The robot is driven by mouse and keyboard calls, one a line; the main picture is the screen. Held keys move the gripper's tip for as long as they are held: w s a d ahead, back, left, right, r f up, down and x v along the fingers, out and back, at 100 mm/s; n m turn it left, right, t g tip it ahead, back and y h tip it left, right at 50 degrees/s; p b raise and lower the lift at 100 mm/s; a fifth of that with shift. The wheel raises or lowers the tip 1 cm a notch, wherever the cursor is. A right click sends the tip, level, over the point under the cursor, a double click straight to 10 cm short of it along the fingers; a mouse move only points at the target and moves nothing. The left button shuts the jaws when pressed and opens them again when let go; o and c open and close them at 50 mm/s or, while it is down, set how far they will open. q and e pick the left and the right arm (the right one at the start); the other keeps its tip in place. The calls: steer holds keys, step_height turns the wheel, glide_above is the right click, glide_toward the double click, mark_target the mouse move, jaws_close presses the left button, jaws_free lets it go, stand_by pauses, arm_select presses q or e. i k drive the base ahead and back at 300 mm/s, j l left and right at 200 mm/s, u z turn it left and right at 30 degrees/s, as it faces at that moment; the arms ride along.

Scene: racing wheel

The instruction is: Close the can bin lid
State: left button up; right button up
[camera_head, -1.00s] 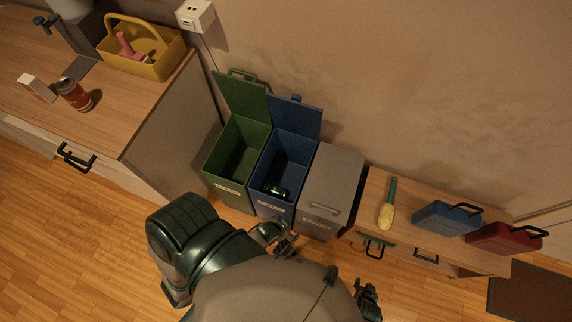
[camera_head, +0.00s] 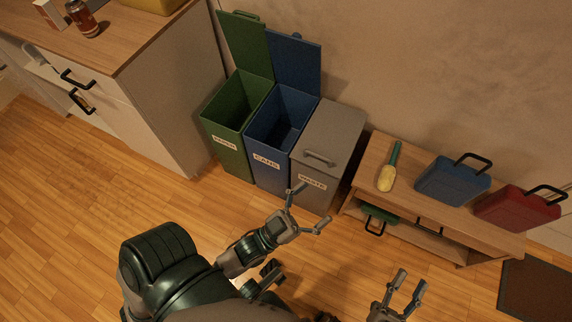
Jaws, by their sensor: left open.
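The can bin (camera_head: 265,150) is the blue bin labelled CANS, in the middle of a row of three. Its blue lid (camera_head: 295,65) stands open, tilted up at the back near the wall. The bin's inside is dark and I see no item in it. My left gripper (camera_head: 315,205) is open and empty, in front of and below the bins, near the waste bin's lower front. It is apart from the lid. My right gripper (camera_head: 412,278) is open and empty over the floor at the lower right.
The green bin (camera_head: 228,150) at left also has its lid (camera_head: 243,42) up. The grey waste bin (camera_head: 330,135) at right is closed. A counter (camera_head: 170,60) stands left. A low bench (camera_head: 400,150) stands right with a brush, a blue case and a red case. The floor in front is clear.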

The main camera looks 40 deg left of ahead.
mark_target(297, 61)
steer(key=u, duration=1.35)
